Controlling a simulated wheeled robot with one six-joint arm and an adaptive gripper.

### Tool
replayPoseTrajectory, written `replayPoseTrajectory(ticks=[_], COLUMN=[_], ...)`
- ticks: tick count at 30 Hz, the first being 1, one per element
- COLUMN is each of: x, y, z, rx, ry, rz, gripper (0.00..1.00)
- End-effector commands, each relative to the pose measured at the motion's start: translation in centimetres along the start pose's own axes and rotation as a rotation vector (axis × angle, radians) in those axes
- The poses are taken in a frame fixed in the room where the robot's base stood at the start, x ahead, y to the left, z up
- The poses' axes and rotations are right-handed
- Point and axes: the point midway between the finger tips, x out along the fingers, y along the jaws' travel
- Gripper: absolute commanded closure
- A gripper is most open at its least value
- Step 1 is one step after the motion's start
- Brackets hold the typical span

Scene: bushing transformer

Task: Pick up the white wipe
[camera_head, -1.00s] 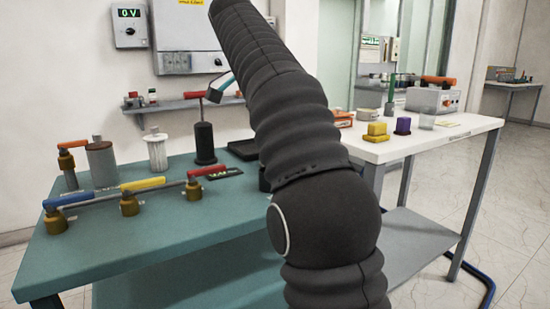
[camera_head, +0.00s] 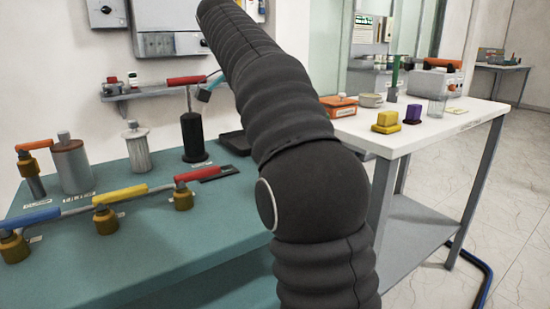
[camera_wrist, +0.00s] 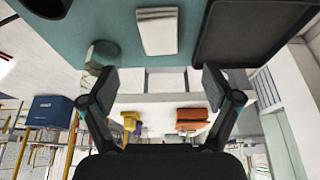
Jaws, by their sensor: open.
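The white wipe (camera_wrist: 157,31) looks like a folded, layered white pad. It lies flat on the teal table (camera_wrist: 125,20) at the top middle of the wrist view. My gripper (camera_wrist: 160,84) is open and empty, with its two fingers spread wide in the wrist view. The wipe appears beyond the fingertips, roughly centred between them, and nothing touches it. In the head view my dark arm covers the middle, and I cannot make out the wipe or the fingers there.
A black tray (camera_wrist: 255,32) lies right of the wipe and a grey-green cylinder (camera_wrist: 103,55) stands left of it. The teal table (camera_head: 150,245) carries bushings and coloured-handled bars. A white table (camera_head: 440,125) at right holds a yellow block (camera_head: 386,122) and an orange box (camera_head: 338,106).

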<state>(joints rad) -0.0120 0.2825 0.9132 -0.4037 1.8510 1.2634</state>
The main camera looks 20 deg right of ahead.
Motion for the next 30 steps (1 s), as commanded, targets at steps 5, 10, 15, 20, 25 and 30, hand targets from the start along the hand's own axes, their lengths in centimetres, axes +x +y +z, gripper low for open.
replayPoseTrajectory(ticks=[5,10,15,20,25,30], x=[2.4,3.7,4.5,6.5,8.5,9.1], y=[0.1,0.0,0.0,0.2,0.2,0.1], z=[0.1,0.2,0.3,0.4,0.4,0.4], rx=[-0.002,-0.003,-0.004,-0.004,-0.004,-0.005], ry=[-0.001,-0.001,-0.001,-0.001,-0.001,-0.001], rz=[0.001,-0.001,-0.001,0.000,-0.001,-0.003], gripper=[0.11,0.11,0.11,0.11,0.11,0.11])
